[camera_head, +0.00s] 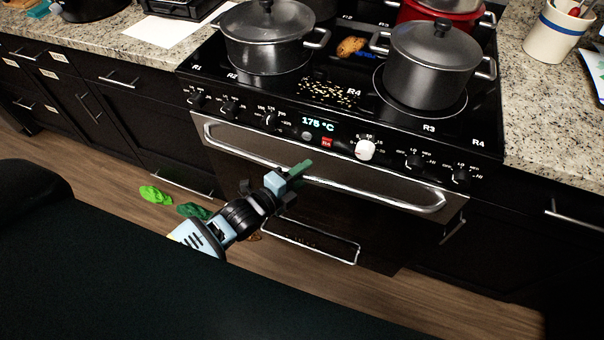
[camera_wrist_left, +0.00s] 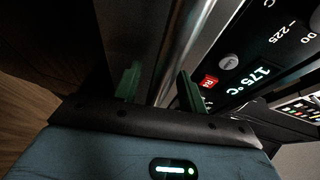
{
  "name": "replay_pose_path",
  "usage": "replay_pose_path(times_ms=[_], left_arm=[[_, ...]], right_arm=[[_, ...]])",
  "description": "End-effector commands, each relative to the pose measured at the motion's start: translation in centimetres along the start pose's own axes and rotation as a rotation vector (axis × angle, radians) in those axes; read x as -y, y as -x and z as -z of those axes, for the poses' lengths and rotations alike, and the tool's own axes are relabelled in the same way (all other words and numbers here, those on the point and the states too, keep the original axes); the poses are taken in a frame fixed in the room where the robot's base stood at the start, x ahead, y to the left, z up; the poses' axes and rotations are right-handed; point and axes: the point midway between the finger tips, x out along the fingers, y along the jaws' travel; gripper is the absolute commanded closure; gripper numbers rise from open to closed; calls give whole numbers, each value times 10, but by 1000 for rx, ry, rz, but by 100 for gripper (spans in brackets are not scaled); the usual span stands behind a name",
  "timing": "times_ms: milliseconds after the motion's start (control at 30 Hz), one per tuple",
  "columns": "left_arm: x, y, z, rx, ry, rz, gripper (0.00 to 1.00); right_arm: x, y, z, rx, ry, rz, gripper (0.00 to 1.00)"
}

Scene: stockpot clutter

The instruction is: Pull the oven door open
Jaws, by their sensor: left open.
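The oven door (camera_head: 375,222) is dark with a steel upper strip and looks shut. Its long steel handle (camera_head: 375,195) runs across the top of the door. My left gripper (camera_head: 298,170) is at the left-middle part of the handle. In the left wrist view its two green fingers stand apart (camera_wrist_left: 160,88), and the handle bar (camera_wrist_left: 187,48) runs between them. The fingers are open, one on each side of the bar; I cannot tell whether either touches it. My right gripper is in neither view.
Above the door, the control panel shows a 175 °C display (camera_head: 318,123) and a white knob (camera_head: 365,149). Pots (camera_head: 430,75) stand on the cooktop. A lower drawer handle (camera_head: 310,240) is below the door. Green items (camera_head: 155,194) lie on the floor (camera_head: 130,165) at left.

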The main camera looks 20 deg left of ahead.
Motion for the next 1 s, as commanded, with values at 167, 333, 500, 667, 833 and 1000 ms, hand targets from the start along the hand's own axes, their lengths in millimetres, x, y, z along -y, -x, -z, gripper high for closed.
replay_pose_path(times_ms=[167,333,500,667,833,1000], left_arm=[[0,-1,0,0,0,0,59],[0,0,0,0,0,0,73],[0,0,0,0,0,0,95],[0,0,0,0,0,0,100],[-1,1,1,0,0,3,100],[-7,10,5,-1,-9,25,100]], right_arm=[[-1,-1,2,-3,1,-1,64],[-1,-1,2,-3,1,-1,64],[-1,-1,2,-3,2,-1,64],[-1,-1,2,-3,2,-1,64],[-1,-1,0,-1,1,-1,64],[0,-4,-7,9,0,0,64]])
